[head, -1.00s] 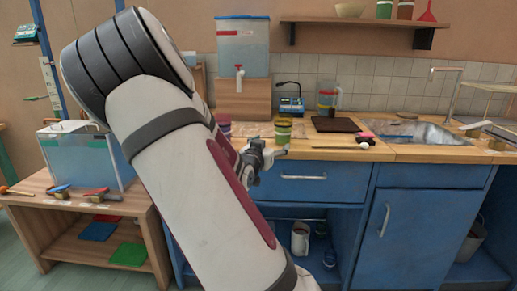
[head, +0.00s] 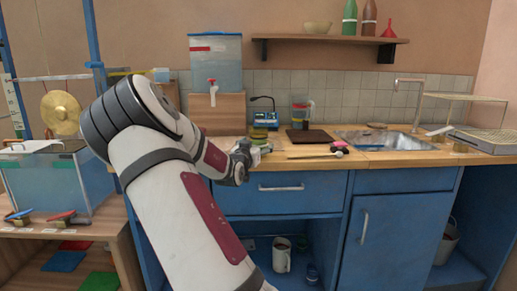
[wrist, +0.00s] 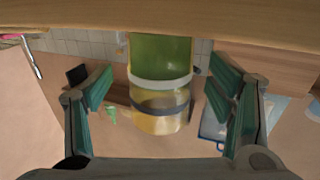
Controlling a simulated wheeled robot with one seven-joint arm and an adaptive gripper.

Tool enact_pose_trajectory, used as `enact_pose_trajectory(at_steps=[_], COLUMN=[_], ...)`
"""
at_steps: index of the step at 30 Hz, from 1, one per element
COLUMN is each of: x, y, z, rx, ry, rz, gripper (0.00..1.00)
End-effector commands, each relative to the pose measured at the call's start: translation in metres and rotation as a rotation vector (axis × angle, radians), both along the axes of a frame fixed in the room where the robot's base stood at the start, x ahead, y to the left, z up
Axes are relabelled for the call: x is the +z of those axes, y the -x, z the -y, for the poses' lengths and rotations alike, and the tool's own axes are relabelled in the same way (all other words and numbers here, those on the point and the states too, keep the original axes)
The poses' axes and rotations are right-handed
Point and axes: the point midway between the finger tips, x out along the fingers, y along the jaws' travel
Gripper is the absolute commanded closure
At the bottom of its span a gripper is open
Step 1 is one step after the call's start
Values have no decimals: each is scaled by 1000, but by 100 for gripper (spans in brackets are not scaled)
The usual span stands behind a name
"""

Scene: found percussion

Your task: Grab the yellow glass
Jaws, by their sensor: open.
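The yellow glass (wrist: 158,122) is in the middle of the wrist view, which looks upside down. It has a clear yellow part with a dark band, a white band and a green part towards the counter. My gripper (wrist: 160,80) is open, with one green-padded finger on each side of the glass and a visible gap on both sides. In the head view my gripper (head: 246,158) is low at the counter's front edge, and only a little of the glass (head: 259,133) shows behind it.
The wooden counter (head: 375,158) runs right to a sink (head: 385,139). A dark board (head: 311,136), a jug (head: 301,112) and a blue device (head: 265,119) stand behind. A beater (head: 318,155) lies right of my gripper. A water tank (head: 215,65) stands at the back.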

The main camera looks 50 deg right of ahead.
Motion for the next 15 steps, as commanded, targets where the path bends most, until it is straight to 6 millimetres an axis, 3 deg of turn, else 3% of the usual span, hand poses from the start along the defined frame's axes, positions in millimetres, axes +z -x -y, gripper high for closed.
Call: enact_pose_trajectory(at_steps=[6, 14, 15], x=[-1, 0, 0], y=[-8, -10, -10], z=[24, 25, 25], rx=[0, 1, 1], ry=[1, 0, 0], rz=[0, 1, 1], gripper=[25, 25, 32])
